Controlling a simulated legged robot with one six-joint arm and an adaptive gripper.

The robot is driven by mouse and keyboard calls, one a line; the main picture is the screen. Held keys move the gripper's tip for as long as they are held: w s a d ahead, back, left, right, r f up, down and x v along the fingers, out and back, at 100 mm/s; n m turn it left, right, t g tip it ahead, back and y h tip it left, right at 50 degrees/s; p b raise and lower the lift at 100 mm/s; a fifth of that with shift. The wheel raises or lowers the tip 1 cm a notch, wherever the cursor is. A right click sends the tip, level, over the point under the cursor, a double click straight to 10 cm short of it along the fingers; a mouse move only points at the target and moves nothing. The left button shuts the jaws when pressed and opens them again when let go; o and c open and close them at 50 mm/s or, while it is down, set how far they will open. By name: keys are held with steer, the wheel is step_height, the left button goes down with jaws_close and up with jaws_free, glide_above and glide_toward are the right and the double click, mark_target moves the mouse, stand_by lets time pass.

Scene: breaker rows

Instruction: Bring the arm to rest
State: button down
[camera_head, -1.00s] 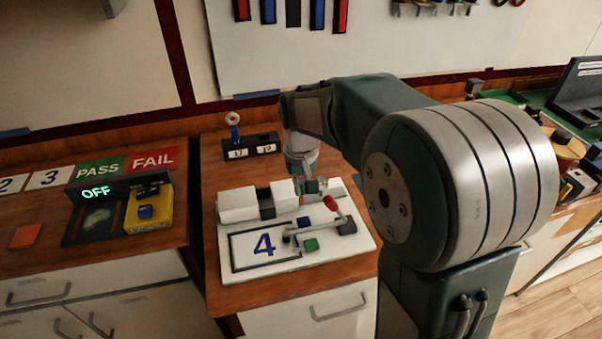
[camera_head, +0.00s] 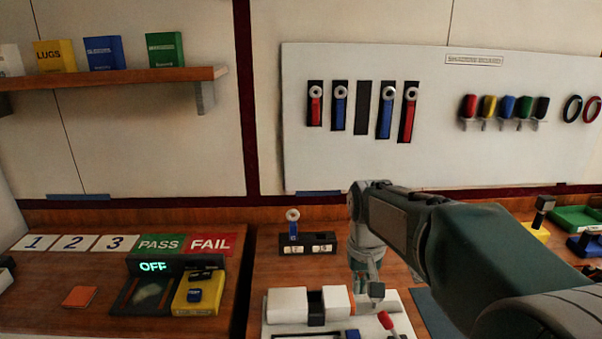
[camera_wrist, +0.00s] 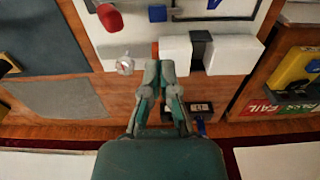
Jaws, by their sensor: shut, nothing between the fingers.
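My arm (camera_head: 490,250) reaches in from the right in the head view and bends down at the wrist. My gripper (camera_head: 371,288) hangs pointing down by the right end of the white clamp block (camera_head: 287,304). In the wrist view my gripper (camera_wrist: 159,70) is shut, its two fingers close together and empty. Its tips show beside the white block (camera_wrist: 175,52) and its orange strip; whether they touch is unclear. A small grey knob (camera_wrist: 125,65) lies left of the fingertips there. The red-handled lever (camera_head: 386,321) stands near the block.
A small two-window stand (camera_head: 307,243) with a blue tag is behind the block. The OFF display tester (camera_head: 153,266) and yellow box (camera_head: 195,294) are on the left bench. A board (camera_head: 440,150) with hanging tags is on the wall. A shelf (camera_head: 120,88) is upper left.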

steer(key=s+d+r+t, duration=0.1)
steer(key=s+t, duration=0.4)
steer(key=s, duration=1.4)
steer(key=shift+v, duration=0.8)
steer(key=shift+d, duration=0.1)
stand_by(0.5)
